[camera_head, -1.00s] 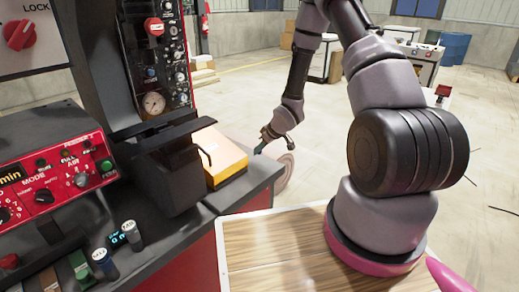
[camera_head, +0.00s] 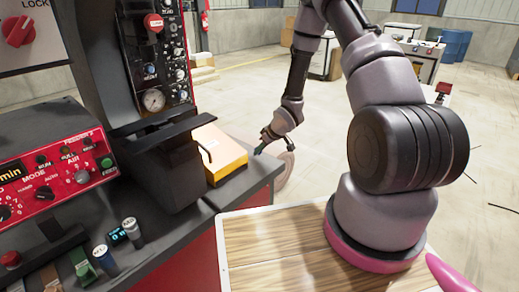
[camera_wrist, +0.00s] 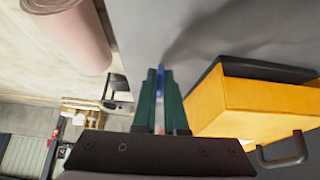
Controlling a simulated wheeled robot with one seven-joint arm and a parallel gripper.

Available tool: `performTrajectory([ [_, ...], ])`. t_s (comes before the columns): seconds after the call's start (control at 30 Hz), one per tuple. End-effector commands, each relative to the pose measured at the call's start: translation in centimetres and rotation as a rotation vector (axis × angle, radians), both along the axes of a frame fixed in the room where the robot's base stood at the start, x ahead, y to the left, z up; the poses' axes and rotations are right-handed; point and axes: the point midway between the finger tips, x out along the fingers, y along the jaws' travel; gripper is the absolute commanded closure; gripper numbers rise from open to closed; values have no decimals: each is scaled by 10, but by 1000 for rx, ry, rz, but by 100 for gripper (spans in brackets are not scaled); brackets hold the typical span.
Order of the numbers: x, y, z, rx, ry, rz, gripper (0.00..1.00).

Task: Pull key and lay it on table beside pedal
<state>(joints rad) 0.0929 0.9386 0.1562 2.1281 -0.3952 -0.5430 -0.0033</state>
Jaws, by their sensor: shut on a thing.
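In the wrist view, my gripper (camera_wrist: 160,75) has two green fingers shut on a thin blue piece, the key (camera_wrist: 161,84), mostly hidden between them. Its tips are over the grey table top (camera_wrist: 215,35). The yellow pedal (camera_wrist: 260,105), with a black pad and a dark handle, is just right of the fingers and apart from them. In the head view, my gripper (camera_head: 260,147) is low at the right edge of the dark table, right of the yellow pedal (camera_head: 222,155). The key cannot be made out there.
A pinkish roll (camera_wrist: 72,35) shows at the upper left of the wrist view. In the head view, a red control box (camera_head: 50,165) and small cylinders (camera_head: 132,230) stand on the table's left part. A dark machine column with a gauge (camera_head: 153,100) rises behind them.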

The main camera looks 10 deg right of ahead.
Motion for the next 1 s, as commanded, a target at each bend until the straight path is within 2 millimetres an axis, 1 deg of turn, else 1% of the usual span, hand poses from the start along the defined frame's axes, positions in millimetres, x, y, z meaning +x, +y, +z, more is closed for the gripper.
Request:
performTrajectory([
  [0.23,0,0,-5,0,0,0,100],
  [0.27,0,0,-5,0,0,0,79],
  [0.3,0,0,-4,0,0,0,64],
  [0.33,0,0,-4,0,0,0,55],
  [0.6,0,0,-4,0,0,0,55],
  [0.7,-1,-2,-1,-1,-1,-1,55],
  [0.77,-3,-4,4,0,-1,-2,55],
  [0.87,-11,-10,18,0,-3,-1,55],
  [1.0,-24,-20,42,0,-3,-3,55],
])
